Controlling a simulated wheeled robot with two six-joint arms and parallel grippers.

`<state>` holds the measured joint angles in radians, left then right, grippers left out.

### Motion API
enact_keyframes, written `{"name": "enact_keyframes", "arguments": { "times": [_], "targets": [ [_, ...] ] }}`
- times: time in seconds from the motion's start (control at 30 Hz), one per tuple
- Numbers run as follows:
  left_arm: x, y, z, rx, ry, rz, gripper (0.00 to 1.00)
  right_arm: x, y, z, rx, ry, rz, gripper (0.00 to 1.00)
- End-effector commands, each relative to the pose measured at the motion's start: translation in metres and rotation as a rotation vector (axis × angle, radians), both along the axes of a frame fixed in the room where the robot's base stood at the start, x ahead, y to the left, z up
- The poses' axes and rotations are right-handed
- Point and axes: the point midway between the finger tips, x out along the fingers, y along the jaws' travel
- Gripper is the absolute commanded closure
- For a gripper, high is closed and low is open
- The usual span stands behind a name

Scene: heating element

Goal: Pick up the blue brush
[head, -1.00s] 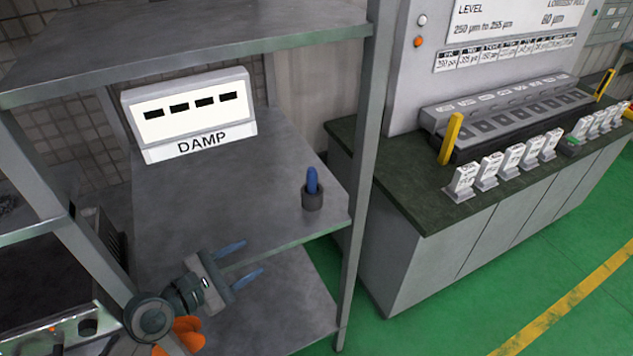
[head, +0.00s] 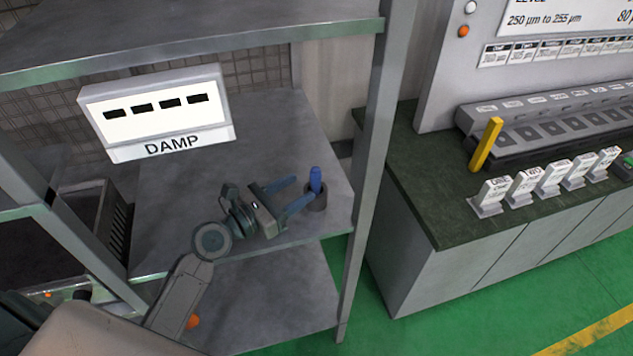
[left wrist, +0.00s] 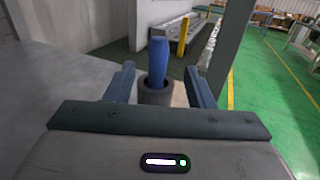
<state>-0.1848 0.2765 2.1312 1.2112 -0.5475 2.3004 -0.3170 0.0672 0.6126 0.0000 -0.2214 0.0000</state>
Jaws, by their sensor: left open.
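The blue brush (head: 315,180) stands upright in a small dark round holder (head: 317,201) on the grey shelf, near its right front corner. My left gripper (head: 305,192) is open, low over the shelf, with its two fingers pointing right toward the brush. In the left wrist view the brush (left wrist: 157,62) and its holder (left wrist: 156,92) show between and just ahead of the open fingers (left wrist: 160,85). I cannot tell whether a finger touches the holder. My right gripper is not in view.
A white DAMP box (head: 158,112) stands at the back left of the shelf (head: 265,120). A metal post (head: 372,150) rises close to the right of the brush, and an upper shelf (head: 190,35) hangs above. A counter (head: 440,215) with several labelled white blocks stands further right.

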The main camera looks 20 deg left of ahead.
Motion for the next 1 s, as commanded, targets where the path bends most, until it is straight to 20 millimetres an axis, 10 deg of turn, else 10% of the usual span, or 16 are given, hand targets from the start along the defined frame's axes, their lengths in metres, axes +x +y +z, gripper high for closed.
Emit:
{"name": "enact_keyframes", "arguments": {
  "times": [0.37, 0.83, 1.0],
  "targets": [
    [0.030, -0.018, 0.003, -0.004, 0.000, 0.000, 0.51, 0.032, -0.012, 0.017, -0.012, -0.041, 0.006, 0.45],
    [0.052, -0.032, -0.002, 0.002, 0.000, -0.002, 0.51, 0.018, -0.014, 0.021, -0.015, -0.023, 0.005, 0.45],
    [0.052, -0.032, -0.002, 0.002, 0.000, -0.001, 0.84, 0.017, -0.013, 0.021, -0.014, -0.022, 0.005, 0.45]
  ]
}}
